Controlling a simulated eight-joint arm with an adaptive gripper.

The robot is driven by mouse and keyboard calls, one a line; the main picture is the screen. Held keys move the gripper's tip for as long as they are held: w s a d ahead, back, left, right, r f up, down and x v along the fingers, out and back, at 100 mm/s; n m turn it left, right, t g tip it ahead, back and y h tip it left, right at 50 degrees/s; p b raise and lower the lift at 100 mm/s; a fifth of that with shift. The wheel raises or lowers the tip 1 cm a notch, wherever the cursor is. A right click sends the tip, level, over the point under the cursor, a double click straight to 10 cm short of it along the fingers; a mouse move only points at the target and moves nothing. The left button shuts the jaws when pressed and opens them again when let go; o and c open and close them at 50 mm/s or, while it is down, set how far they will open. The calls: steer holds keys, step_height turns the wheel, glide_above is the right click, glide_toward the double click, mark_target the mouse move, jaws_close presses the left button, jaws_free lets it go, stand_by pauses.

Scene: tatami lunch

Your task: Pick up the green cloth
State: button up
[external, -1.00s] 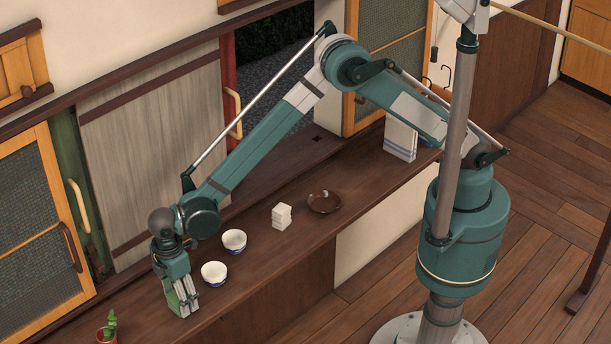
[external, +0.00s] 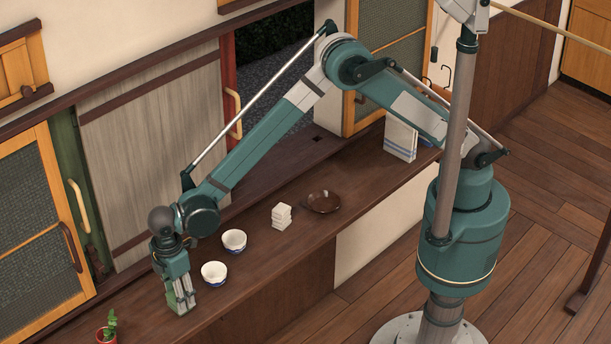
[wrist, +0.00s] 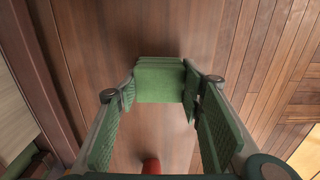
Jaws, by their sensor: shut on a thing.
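The green cloth (wrist: 160,82) looks like a small folded block in the wrist view, between the tips of my two fingers. My gripper (wrist: 160,96) is shut on it, with a green textured pad on each side. In the external view my gripper (external: 181,303) points down at the left part of the dark wooden counter. There the fingers mostly hide the cloth, and I cannot tell whether it touches the counter.
Two white-and-blue bowls (external: 214,273) (external: 235,241) stand just right of my gripper. Farther right are a white stack (external: 282,216) and a brown dish (external: 322,202). A potted cactus (external: 108,328) stands at lower left. The narrow counter (external: 262,262) is clear along its front edge.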

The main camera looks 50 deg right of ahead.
step_height(320, 180, up, 9)
steer(key=shift+r, duration=0.2)
stand_by(0.3)
stand_by(0.6)
